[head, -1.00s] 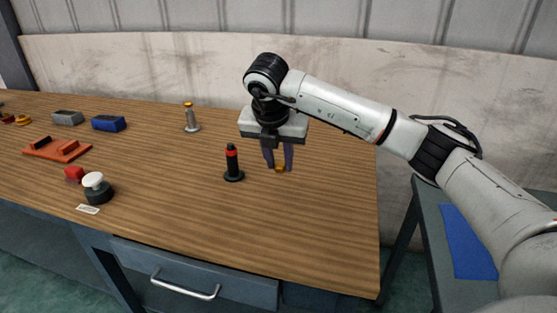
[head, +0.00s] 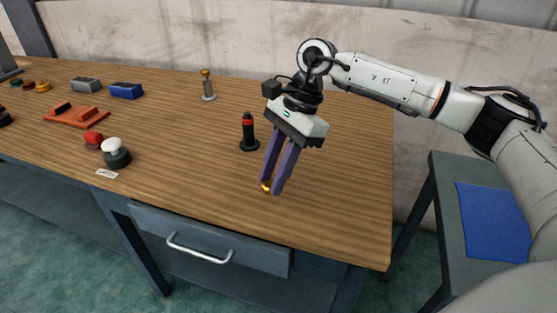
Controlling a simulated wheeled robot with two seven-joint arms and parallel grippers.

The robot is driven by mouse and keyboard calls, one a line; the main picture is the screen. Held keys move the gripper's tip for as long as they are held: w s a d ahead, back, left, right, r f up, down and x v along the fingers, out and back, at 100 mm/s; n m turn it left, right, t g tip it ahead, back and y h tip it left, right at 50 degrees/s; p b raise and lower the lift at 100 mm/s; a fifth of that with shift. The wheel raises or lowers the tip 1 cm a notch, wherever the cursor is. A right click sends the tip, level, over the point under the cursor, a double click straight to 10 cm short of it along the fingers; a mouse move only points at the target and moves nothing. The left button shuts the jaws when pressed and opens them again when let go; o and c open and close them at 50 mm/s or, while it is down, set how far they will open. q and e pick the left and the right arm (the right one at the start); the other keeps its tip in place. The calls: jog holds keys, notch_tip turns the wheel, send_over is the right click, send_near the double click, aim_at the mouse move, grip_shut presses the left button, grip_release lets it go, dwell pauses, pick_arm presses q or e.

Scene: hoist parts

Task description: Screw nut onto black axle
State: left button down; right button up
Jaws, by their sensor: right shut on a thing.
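The black axle (head: 248,137) stands upright on its round base on the wooden table, with a red band near its top. My right gripper (head: 271,188) is in front of it and to its right, tilted, with its purple fingers pointing down. The fingers are shut on a small yellow nut (head: 266,186), mostly hidden between the fingertips, low over or at the table top; I cannot tell whether it touches. The nut is apart from the axle. My left gripper is not in view.
A grey post with a brass top (head: 207,86) stands behind the axle. To the left are a black-and-white knob (head: 115,153), a red block (head: 93,140), an orange plate (head: 77,115), and blue (head: 126,91) and grey (head: 86,84) blocks. The table's right front is clear.

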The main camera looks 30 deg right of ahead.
jog(key=s+a+n+g+h, duration=0.4)
jog(key=s+n, duration=0.2)
jog(key=n, duration=1.1)
jog(key=shift+r+n+h, duration=0.3)
jog(key=shift+a, duration=0.1)
